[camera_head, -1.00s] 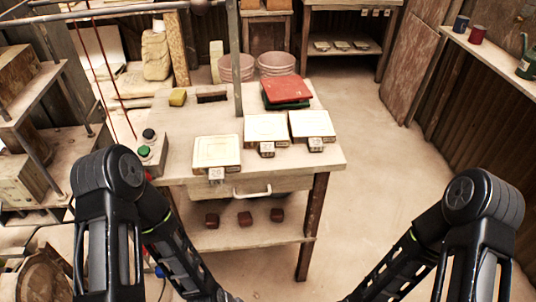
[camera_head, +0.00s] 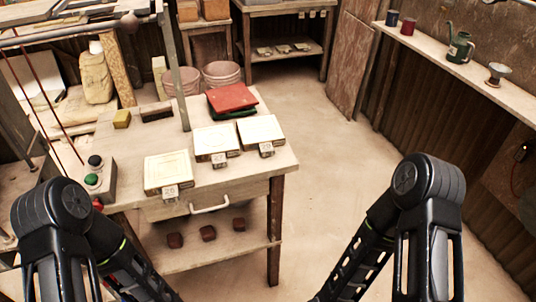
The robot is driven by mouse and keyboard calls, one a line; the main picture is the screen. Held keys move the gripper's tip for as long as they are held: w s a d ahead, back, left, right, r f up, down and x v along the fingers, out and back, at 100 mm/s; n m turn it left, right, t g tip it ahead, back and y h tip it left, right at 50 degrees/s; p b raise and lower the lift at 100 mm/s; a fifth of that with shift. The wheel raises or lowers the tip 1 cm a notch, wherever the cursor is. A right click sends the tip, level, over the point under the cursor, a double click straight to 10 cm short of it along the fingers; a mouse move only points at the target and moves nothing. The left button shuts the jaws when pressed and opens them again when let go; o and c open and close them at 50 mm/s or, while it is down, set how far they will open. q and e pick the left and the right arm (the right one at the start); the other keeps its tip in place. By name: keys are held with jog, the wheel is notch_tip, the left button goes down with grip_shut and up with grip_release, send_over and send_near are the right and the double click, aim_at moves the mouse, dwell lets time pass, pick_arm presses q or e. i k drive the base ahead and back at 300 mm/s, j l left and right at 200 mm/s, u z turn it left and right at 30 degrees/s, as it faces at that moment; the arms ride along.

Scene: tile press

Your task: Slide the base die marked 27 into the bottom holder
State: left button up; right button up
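Three pale square dies lie in a row on the wooden table, each with a small number tag at its front. The middle die (camera_head: 217,140) has a tag (camera_head: 219,160) that seems to read 27. I cannot make out the bottom holder in this view. My two black arms reach down out of the bottom of the picture, and both grippers are out of sight.
The table (camera_head: 232,181) has a drawer handle (camera_head: 210,205) and a low shelf with several dark red blocks. A button box (camera_head: 95,182) stands at its left, a metal post (camera_head: 177,85) behind. Red and green slabs (camera_head: 231,97) lie at the back. The floor right of the table is clear.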

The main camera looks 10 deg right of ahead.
aim_at(216, 143)
jog(key=i+l, duration=0.1)
jog(key=l, duration=0.35)
jog(key=i+l+u, duration=0.1)
jog(key=l, duration=0.35)
jog(key=i+l, duration=0.1)
jog(key=l, duration=0.35)
jog(key=i+l+u, duration=0.1)
jog(key=l, duration=0.35)
